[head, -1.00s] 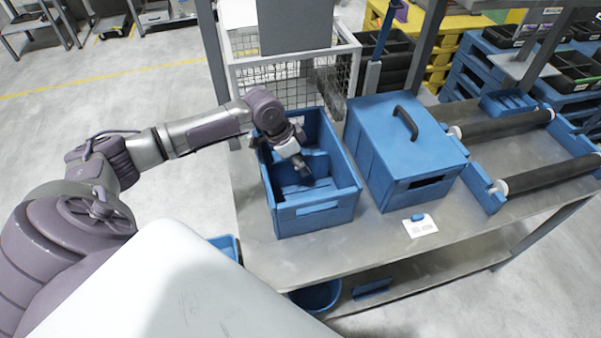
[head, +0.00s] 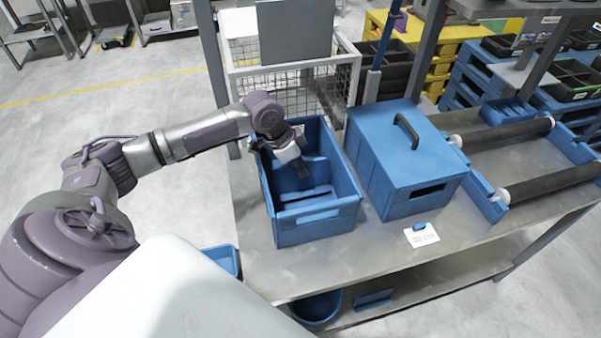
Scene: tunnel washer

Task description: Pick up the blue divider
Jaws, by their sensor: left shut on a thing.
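An open blue crate (head: 318,221) stands on the metal table. My left gripper (head: 301,171) reaches down into it from the rear left, below the rim. By its closed look it is shut on a blue piece, the blue divider (head: 317,168), near the back of the crate. The fingertips are small and dark, so the exact contact is hard to make out. The divider is partly hidden by the gripper and blends with the crate's blue walls. My right gripper is not in view.
A lidded blue box with a black handle (head: 408,131) stands close on the right. A white label card (head: 421,235) lies in front of it. Black rollers (head: 550,178) are farther right. A wire cage (head: 303,85) stands behind the crate. The table's front strip is mostly clear.

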